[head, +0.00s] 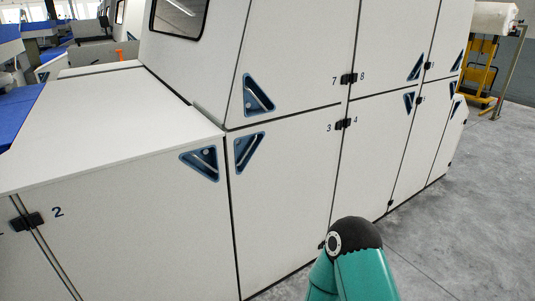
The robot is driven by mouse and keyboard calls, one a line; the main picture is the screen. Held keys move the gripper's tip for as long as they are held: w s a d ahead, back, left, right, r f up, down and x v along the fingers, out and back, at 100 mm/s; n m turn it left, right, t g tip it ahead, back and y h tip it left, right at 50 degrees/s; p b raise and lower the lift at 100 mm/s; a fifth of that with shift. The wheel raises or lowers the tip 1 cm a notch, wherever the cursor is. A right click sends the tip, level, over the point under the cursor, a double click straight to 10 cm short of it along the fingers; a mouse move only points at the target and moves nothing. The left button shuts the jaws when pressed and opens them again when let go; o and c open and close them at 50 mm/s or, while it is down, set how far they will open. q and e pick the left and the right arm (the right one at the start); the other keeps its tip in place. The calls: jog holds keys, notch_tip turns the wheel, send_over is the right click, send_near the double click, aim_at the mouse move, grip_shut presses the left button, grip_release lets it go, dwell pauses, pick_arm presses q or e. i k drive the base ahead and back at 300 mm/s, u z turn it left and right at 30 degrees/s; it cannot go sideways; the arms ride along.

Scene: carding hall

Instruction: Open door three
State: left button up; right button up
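Door three (285,205) is the pale lower panel in the middle of the machine, with the number 3 near its upper right corner. It looks shut, flush with the panels around it. Its blue triangular recessed handle (248,152) is at its upper left corner. A black hinge-like fitting (343,124) sits on its right edge, between the numbers 3 and 4. Neither of my grippers is in view. A teal arm link of mine with a black cap shows at the bottom, in front of the machine's lower right part.
Door two (130,220) is at left, with its own triangular handle (200,162) beside door three's. Door seven (295,60) is above, door four (375,155) to the right. Clear grey floor (470,220) lies at right. A yellow trolley (482,70) stands at the back right.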

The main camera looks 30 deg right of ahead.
aim_at(279, 169)
jog(key=u, duration=0.15)
jog(key=i, duration=0.9)
jog(key=z, duration=0.05)
